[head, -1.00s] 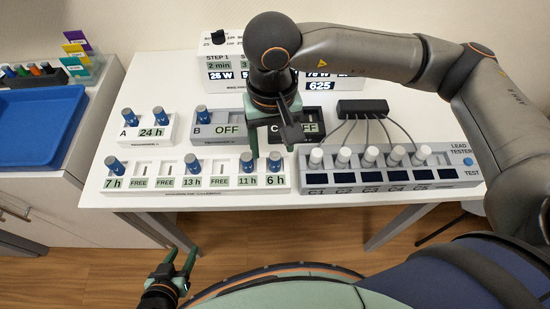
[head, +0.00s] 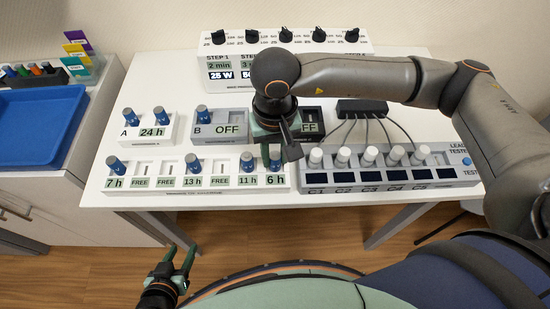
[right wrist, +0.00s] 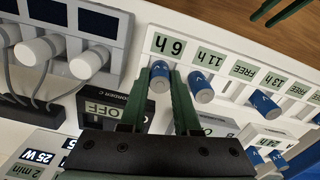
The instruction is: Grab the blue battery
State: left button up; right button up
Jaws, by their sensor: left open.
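Several blue batteries stand in labelled slots. In the front white rack (head: 225,190) are the 7 h (head: 115,165), 13 h (head: 193,165), 11 h (head: 247,162) and 6 h batteries; the 6 h one shows in the right wrist view (right wrist: 160,77). Others stand in box A (head: 127,117) and box B (head: 202,113). My right gripper (right wrist: 162,80) is low over the 6 h slot, its fingertips on either side of that battery; whether they press on it is unclear. My left gripper (head: 180,262) is open and empty, off the table's front-left.
The lead tester (head: 390,178), with white-capped cables to a black hub (head: 362,108), stands close right of the rack. A dial box (head: 225,48) is behind. A blue tray (head: 35,125) lies on the left counter. My right arm hides part of box C.

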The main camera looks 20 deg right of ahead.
grip_shut()
jog(key=shift+r, duration=0.15)
